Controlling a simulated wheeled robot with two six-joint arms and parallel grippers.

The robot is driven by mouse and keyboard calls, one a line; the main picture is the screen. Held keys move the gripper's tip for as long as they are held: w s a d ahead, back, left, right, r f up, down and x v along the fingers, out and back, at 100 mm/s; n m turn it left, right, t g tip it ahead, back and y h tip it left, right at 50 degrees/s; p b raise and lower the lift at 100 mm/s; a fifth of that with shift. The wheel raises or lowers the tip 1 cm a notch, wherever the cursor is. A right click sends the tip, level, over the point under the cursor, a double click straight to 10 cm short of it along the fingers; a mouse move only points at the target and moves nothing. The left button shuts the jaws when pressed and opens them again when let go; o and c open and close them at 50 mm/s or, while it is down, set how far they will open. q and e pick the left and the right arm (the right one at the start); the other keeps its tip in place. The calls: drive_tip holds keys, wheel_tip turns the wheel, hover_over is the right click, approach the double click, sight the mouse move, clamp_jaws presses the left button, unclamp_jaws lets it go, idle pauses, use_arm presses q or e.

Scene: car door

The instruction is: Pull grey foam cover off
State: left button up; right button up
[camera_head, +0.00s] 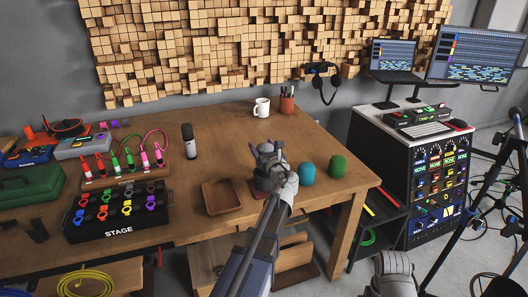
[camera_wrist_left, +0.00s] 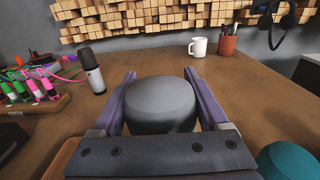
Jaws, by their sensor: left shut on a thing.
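My left gripper (camera_head: 268,158) is over the table near its front edge and is shut on the grey foam cover. In the left wrist view, the rounded dark grey foam cover (camera_wrist_left: 160,105) sits between the two purple-grey fingers (camera_wrist_left: 162,98), one on each side. In the head view the gripper and arm mostly hide the cover. What is under the cover is hidden. A teal foam cover (camera_head: 307,174) and a green foam cover (camera_head: 338,166) stand to the right, apart from the gripper. My right gripper is not in view.
An upright microphone (camera_head: 189,142) stands at the back left. A white mug (camera_head: 262,108) and pen cup (camera_head: 287,101) stand behind. The table's middle is clear.

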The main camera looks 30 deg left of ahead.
use_arm(q)
wheel_tip(320, 180, up, 10)
drive_tip(key=p, duration=1)
drive_tip(key=shift+r, duration=0.15)
wheel_tip(320, 180, up, 10)
drive_tip(key=p, duration=1)
idle(0.9)
drive_tip(key=shift+f, duration=0.25)
